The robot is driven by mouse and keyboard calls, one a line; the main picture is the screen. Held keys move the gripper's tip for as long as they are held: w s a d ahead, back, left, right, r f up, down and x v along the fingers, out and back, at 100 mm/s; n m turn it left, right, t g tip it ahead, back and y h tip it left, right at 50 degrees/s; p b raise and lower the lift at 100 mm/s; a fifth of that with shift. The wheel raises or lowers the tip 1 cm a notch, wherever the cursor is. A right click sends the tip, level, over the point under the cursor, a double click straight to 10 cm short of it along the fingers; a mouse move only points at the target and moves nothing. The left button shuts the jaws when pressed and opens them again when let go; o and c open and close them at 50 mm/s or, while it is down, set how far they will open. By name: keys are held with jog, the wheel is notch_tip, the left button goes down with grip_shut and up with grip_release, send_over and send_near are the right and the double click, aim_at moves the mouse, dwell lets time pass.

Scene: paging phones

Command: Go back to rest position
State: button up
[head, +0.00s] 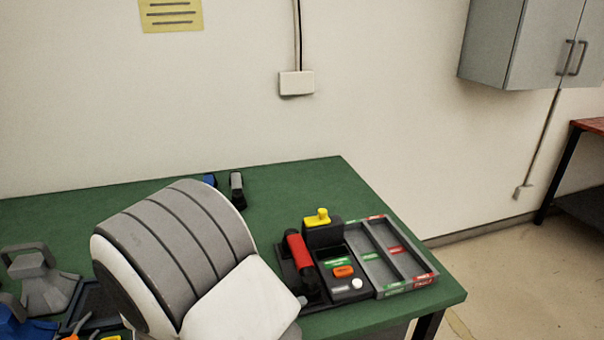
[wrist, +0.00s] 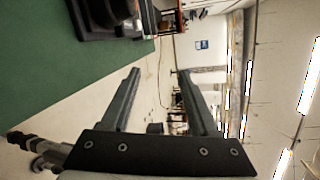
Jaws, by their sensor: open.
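My gripper (wrist: 158,72) shows in the wrist view with its two dark fingers spread apart and nothing between them. In the head view my white and grey arm fills the lower left middle, over the green table (head: 310,185), and I cannot see the fingers there. The paging phone station stands right of my arm. It has a red handset (head: 299,252) lying on a dark base, an orange button (head: 343,271) and a yellow knob (head: 322,216) on a dark block. My arm hides part of the table.
A grey divided tray (head: 431,273) with red and green labels adjoins the station near the table's right edge. Small blue and dark items (head: 237,188) stand behind my arm. A grey object (head: 40,285) and blue items lie at left. A wall cabinet (head: 500,45) hangs upper right.

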jog(key=s+d+r+m+g+y+p, duration=0.2)
jog(key=s+d+r+m+g+y, duration=0.15)
jog(key=d+r+m, duration=0.5)
jog(key=s+d+r+m+g+y+p, duration=0.2)
jog(key=d+r+m+g+y, duration=0.25)
jog(key=m, duration=0.65)
jog(key=s+d+r+m+t+y+p, duration=0.2)
jog(key=r+m, duration=0.3)
jog(key=m, duration=0.4)
jog(key=s+d+r+m+t+y+p, duration=0.1)
jog(key=s+r+m+t+y, duration=0.3)
jog(key=m, duration=0.5)
notch_tip(320, 180, up, 3)
jog(key=shift+d+f+m+p, duration=0.2)
jog(key=shift+d+m+p, duration=0.15)
jog(key=shift+p, duration=0.55)
jog(key=shift+a, duration=0.2)
